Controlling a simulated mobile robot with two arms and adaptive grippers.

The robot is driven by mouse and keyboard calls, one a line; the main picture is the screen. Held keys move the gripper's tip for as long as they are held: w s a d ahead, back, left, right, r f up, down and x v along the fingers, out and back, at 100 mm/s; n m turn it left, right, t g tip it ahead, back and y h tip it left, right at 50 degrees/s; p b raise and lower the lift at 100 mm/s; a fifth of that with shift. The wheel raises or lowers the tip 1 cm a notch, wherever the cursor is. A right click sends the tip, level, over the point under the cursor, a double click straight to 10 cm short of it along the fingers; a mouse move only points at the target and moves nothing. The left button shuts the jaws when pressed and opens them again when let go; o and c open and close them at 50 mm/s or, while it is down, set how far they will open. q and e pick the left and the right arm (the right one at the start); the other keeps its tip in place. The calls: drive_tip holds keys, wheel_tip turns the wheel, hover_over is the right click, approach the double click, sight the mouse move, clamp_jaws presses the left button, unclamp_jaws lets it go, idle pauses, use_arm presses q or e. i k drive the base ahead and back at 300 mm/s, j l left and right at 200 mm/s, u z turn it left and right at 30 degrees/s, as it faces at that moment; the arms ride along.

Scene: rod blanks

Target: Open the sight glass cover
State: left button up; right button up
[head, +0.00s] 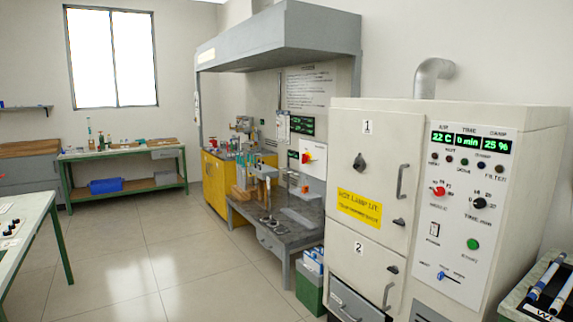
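A cream cabinet (343,133) stands at the right with an upper door marked 1 and a lower door marked 2. On the upper door is a small dark round piece with a pointed top (359,162), which looks like the sight glass cover. It lies flat against the door above a yellow label (360,207). No glass shows around it, and I cannot tell for sure whether it is shut. Neither of my grippers is in view.
The upper door has a grey handle (401,181) and looks closed. A control panel (465,215) with lit displays is to its right. A grey hooded bench (285,235) stands left of the cabinet, with a green bin (309,291) between them. The tiled floor (160,255) at left is clear.

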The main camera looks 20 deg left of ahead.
sight(359, 165)
drive_tip(key=u, duration=0.3)
drive_tip(key=i+j+z, duration=0.15)
drive_tip(key=i, duration=0.3)
drive_tip(key=i+j+z, duration=0.15)
drive_tip(key=i, duration=0.25)
